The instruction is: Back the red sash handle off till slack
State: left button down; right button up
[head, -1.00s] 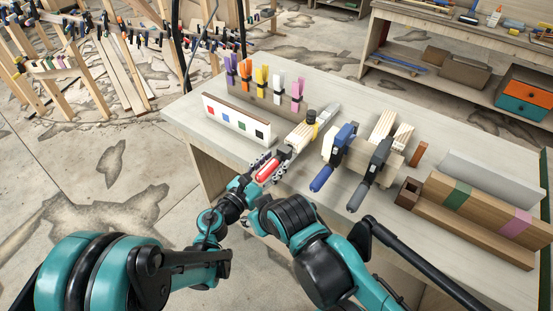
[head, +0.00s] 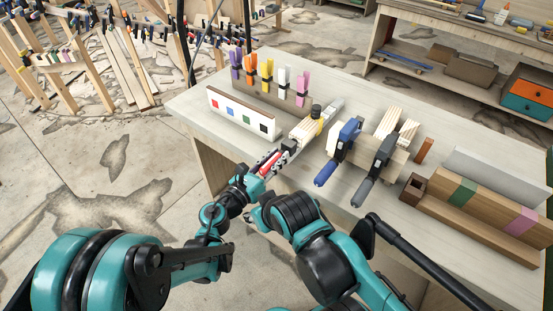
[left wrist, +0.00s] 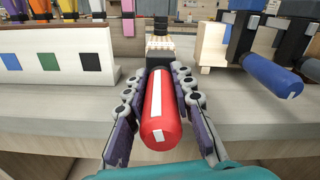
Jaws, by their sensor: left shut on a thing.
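The red sash handle (head: 267,163) is a red cylinder at the near edge of the bench. In the left wrist view the red handle (left wrist: 160,108) points toward the camera, with a white stripe along its top and a white patch on its end. My left gripper (head: 273,160) is shut on it, its jointed fingers against both sides in the left wrist view (left wrist: 161,92). Beyond the handle are a black block and pale wood strips (head: 305,129). A grey bar (head: 334,106) lies behind them. The handle's far end is partly hidden.
Blue (head: 326,172) and dark grey (head: 368,189) clamp handles jut out close on the right. A white board with coloured squares (head: 240,115) stands to the left, before several coloured clamps. Wooden beams (head: 470,215) lie at the right.

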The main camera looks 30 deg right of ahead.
pick_arm(q)
jog(key=n+b, duration=0.1)
jog(key=n, duration=0.3)
jog(key=shift+w+n, duration=0.1)
jog(key=shift+n, duration=0.2)
jog(key=n, duration=0.3)
jog(key=shift+f+n+b, duration=0.1)
jog(key=shift+n+b, duration=0.2)
jog(key=shift+b, duration=0.05)
jog(key=n, duration=0.3)
jog(key=shift+n, duration=0.3)
jog(key=n, duration=0.3)
jog(key=shift+n, duration=0.3)
jog(key=n, duration=0.3)
jog(key=shift+n, duration=0.4)
jog(key=n, duration=0.3)
jog(key=shift+f+n, duration=0.1)
jog(key=shift+n, duration=0.2)
jog(key=n, duration=0.4)
jog(key=shift+n, duration=1.8)
